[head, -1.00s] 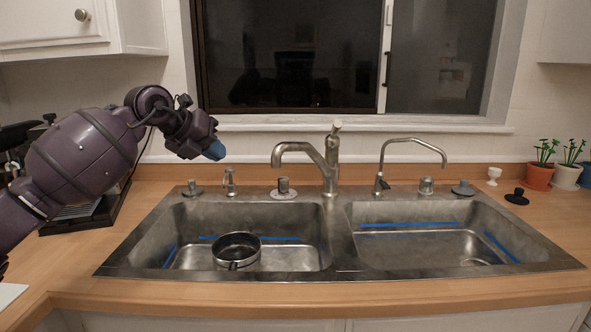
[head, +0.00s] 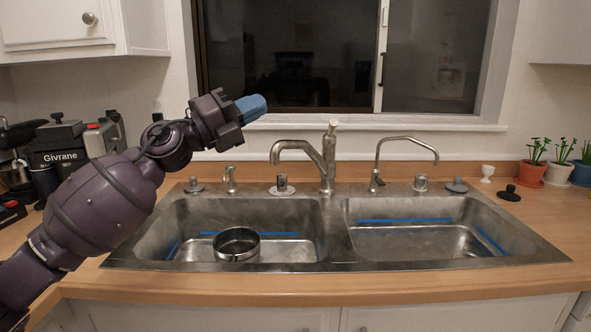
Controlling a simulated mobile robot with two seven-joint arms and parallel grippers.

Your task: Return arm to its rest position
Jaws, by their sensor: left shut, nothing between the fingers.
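My left arm comes in from the left and reaches up over the counter. My left gripper (head: 252,107), with blue fingers, is shut and empty. It appears in front of the window's lower left part, above the sink and left of the tall faucet. A dark round pot (head: 237,246) sits in the left basin, below the gripper and well apart from it. My right gripper does not show.
A double steel sink (head: 338,235) is set in the wooden counter (head: 320,288). Two faucets (head: 328,160) (head: 377,165) stand behind it. A coffee machine (head: 80,145) is behind my arm. Potted plants (head: 531,172) stand at the right. The space above the right basin is clear.

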